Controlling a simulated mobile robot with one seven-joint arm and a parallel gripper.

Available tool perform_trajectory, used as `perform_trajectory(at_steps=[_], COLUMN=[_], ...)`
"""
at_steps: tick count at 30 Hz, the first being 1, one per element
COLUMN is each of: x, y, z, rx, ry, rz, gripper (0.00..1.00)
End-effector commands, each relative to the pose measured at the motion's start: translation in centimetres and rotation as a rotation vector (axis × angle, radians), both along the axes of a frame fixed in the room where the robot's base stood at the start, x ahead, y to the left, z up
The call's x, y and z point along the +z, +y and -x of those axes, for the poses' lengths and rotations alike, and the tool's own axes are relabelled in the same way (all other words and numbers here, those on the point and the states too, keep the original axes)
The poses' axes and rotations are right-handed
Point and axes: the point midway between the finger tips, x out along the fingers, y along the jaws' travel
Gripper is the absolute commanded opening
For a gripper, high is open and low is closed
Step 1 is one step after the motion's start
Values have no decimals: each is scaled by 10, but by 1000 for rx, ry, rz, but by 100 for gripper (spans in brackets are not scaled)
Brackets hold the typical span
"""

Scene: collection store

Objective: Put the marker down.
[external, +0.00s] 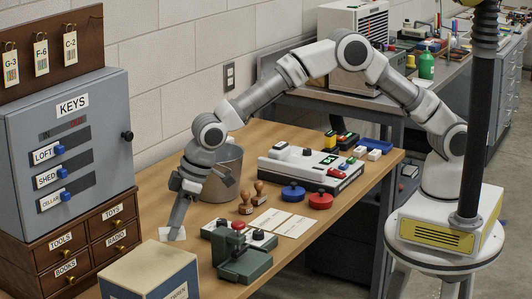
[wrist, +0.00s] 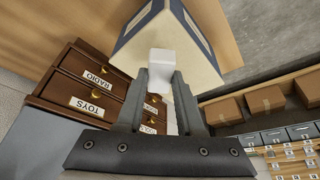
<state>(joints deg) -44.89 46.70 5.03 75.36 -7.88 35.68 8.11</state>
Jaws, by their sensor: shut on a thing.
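In the external view the white marker (external: 173,234) shows at the fingertips, low over the table. I cannot tell whether it touches the tabletop. Its upper part is hidden by the fingers.
The cream and blue box (external: 150,272) stands close in front. The drawer cabinet (external: 86,238) with the grey key box (external: 70,150) is on the left. A grey bucket (external: 222,178), stamps (external: 246,203) and a green device (external: 243,258) stand to the right.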

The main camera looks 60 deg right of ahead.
Motion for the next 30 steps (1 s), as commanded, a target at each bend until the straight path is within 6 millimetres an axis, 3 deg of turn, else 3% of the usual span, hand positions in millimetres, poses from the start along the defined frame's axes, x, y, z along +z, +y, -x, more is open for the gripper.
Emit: perform_trajectory(at_steps=[5,12,24,25,30], x=[-8,-41,-49,-48,-47], y=[6,5,5,5,5], z=[2,2,1,1,1], rx=[0,-2,-1,-1,-1], ry=[0,1,0,0,0], rz=[1,3,0,0,0], gripper=[0,0,0,40,66])
